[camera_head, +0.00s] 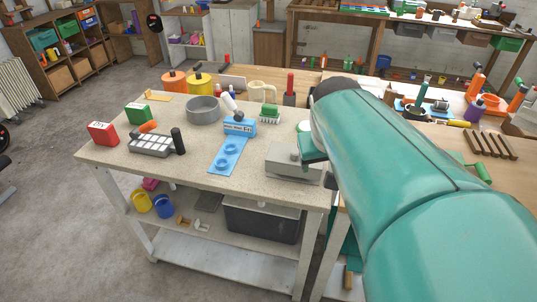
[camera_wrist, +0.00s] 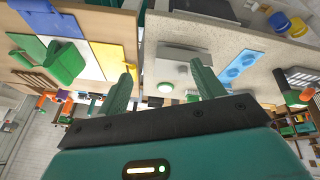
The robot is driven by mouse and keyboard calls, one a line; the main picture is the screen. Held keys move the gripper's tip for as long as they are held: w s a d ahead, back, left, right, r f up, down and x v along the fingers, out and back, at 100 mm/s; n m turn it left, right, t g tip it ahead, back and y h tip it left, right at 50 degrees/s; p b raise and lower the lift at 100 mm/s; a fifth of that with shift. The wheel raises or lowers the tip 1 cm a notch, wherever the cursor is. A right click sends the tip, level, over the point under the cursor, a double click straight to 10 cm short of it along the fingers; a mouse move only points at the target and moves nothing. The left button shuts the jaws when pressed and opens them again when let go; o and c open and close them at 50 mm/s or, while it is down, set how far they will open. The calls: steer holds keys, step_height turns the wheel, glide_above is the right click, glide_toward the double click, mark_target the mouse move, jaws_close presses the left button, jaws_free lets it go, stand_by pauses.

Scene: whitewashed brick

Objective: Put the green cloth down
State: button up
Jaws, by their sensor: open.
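My gripper (camera_head: 314,148) is above the right end of the speckled worktop (camera_head: 205,150), beside a grey box (camera_head: 292,163). In the wrist view my gripper (camera_wrist: 163,90) has its two green fingers spread wide with nothing between them. Behind the gap are the grey box (camera_wrist: 183,58) and a pale round thing with a green rim (camera_wrist: 166,88). I cannot make out a green cloth with certainty in either view. My large teal arm hides part of the worktop and the bench to the right.
A blue tray with round wells (camera_head: 229,155), a grey pan (camera_head: 203,109), a red box (camera_head: 103,133) and a green box (camera_head: 138,113) stand on the worktop. A wooden bench (camera_head: 440,150) adjoins at right.

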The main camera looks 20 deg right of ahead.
steer(key=s+a+f+n+t+y, duration=0.1)
steer(key=s+a+y, duration=0.1)
steer(key=s+a, duration=0.6)
steer(key=shift+s+a+f+n, duration=0.25)
steer(key=shift+a+f+n, duration=0.15)
steer(key=shift+a, duration=0.45)
steer(key=c, duration=0.6)
steer(key=shift+d, duration=0.1)
steer(key=shift+c, duration=0.5)
